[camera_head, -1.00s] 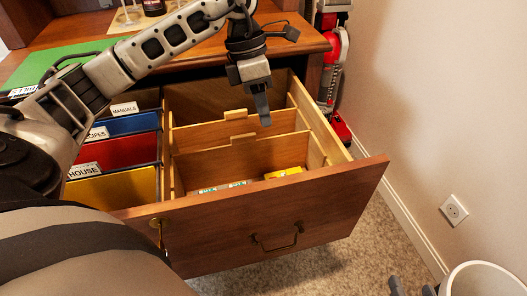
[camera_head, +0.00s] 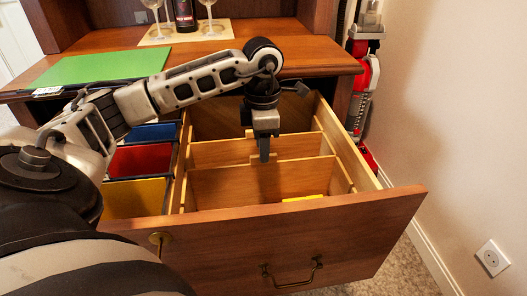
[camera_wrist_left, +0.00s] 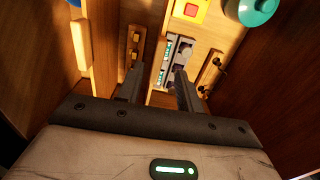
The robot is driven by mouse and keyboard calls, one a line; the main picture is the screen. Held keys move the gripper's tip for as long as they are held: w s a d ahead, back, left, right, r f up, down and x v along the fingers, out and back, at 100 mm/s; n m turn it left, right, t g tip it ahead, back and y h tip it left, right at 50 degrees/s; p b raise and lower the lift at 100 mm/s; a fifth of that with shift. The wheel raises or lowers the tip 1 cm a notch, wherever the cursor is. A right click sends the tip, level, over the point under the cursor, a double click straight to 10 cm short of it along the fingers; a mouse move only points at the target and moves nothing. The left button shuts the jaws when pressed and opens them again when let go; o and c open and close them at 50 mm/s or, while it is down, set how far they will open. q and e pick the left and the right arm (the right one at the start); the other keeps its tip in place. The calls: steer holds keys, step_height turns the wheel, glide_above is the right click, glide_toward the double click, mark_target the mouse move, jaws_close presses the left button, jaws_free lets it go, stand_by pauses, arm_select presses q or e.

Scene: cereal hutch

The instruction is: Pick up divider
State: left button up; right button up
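Two upright light-wood dividers stand across the open drawer: a front divider (camera_head: 225,188) and a back divider (camera_head: 222,152). My left gripper (camera_head: 264,156) points down at the top edge of the front divider, by its tab. In the left wrist view the two fingers (camera_wrist_left: 158,90) are apart, with a pale wooden edge (camera_wrist_left: 157,60) showing between them; whether they touch it I cannot tell. Another divider edge with a tab (camera_wrist_left: 80,45) lies to the left there. The lower part of the front divider is hidden by the drawer front. My right gripper is not in view.
The drawer front (camera_head: 270,240) has a brass handle. A yellow item (camera_head: 303,198) lies in the front compartment. Red (camera_head: 140,160) and yellow (camera_head: 135,198) folders fill the left section. Glasses and a bottle (camera_head: 184,14) stand on the top. A red vacuum (camera_head: 364,75) stands at right.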

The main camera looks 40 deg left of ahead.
arm_select(q)
steer(key=b, duration=0.2)
glide_above(264, 182)
step_height(264, 182, down, 4)
steer(key=shift+a+f, duration=0.1)
steer(key=shift+f, duration=0.35)
jaws_close()
steer(key=shift+w+r, duration=0.1)
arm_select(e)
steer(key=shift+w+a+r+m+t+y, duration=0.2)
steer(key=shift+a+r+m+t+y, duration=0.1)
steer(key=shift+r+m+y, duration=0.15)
arm_select(q)
steer(key=shift+r, duration=0.1)
